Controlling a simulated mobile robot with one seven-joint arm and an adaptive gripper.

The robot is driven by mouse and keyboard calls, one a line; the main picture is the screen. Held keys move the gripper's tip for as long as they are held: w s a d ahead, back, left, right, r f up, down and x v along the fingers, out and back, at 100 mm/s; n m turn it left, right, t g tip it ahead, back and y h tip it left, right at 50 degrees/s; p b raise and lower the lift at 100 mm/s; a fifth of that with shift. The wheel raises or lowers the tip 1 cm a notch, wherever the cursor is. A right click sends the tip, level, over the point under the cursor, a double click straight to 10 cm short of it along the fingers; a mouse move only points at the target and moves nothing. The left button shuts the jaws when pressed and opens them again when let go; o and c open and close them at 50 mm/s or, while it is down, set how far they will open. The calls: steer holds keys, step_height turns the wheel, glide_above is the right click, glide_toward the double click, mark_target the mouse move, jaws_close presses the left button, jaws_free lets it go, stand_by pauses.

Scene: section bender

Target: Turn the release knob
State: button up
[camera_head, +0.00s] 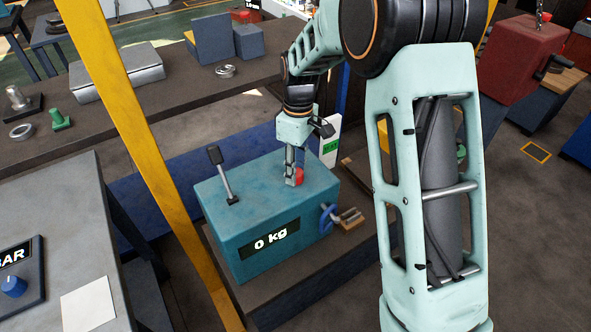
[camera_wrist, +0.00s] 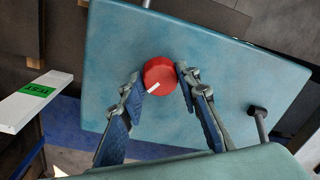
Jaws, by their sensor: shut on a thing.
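In the head view my gripper (camera_head: 292,172) points down at the box top, and part of the red knob (camera_head: 299,176) shows beside the fingers. The white mark points to the lower left in the wrist view.
A lever with a black handle (camera_head: 221,172) stands on the box top, left of my gripper. A white plate with a green "TEST" label (camera_head: 330,142) stands behind the box. A yellow post (camera_head: 140,130) rises at the left. A blue hook (camera_head: 328,215) is at the box's right side.

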mark_target(300, 172)
steer(key=m, duration=0.5)
steer(key=shift+m+b, duration=0.3)
steer(key=shift+b, duration=0.05)
steer(key=m, duration=0.5)
steer(key=shift+d+m+t, duration=0.1)
steer(key=shift+m+t, duration=0.2)
steer(key=shift+m, duration=0.1)
steer(key=o, duration=1.2)
steer(key=shift+c, duration=0.2)
steer(key=shift+r, duration=0.1)
step_height(300, 172, up, 12)
steer(key=shift+d, duration=0.4)
